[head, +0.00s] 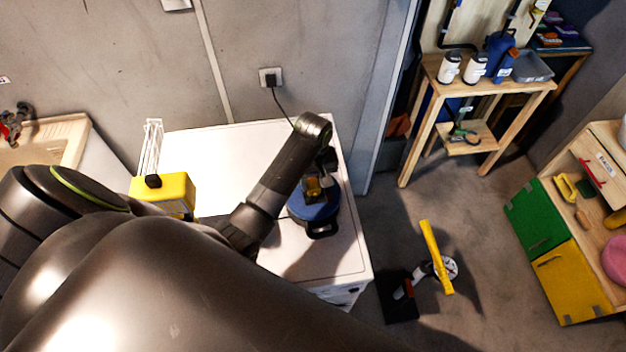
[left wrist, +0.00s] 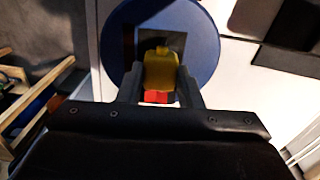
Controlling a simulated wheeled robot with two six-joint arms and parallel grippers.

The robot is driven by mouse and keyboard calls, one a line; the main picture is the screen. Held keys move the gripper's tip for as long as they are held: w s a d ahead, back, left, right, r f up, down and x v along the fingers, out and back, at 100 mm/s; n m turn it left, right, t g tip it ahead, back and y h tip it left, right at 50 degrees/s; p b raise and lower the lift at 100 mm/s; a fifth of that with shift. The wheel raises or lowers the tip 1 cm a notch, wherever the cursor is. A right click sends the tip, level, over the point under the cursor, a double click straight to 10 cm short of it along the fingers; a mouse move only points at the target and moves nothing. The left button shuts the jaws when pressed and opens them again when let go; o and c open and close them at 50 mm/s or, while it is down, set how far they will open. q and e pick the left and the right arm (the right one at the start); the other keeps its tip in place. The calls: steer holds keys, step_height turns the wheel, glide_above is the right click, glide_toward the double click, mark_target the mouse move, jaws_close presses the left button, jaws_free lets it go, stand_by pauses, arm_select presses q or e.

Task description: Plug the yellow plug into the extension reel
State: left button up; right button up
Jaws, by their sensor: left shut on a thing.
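The blue extension reel (head: 318,212) sits on the white top at the middle of the head view. It also shows as a blue disc with a dark square centre in the left wrist view (left wrist: 205,42). My left gripper (head: 318,183) is over the reel, its fingers shut on the yellow plug (left wrist: 161,68). A red part (left wrist: 155,96) shows at the plug's near end, between the fingers. The plug lines up with the dark centre in the wrist view. I cannot tell whether it touches the reel. My right gripper is not in view.
The white appliance top (head: 345,255) is clear around the reel. A yellow box (head: 170,192) and a white rack (head: 151,148) stand to its left. A cable runs down from the wall socket (head: 270,78) behind my left arm. A wooden shelf (head: 480,92) stands right.

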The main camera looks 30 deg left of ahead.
arm_select(q)
steer(key=shift+f, duration=0.5)
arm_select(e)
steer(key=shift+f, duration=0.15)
arm_select(q)
steer(key=o, duration=1)
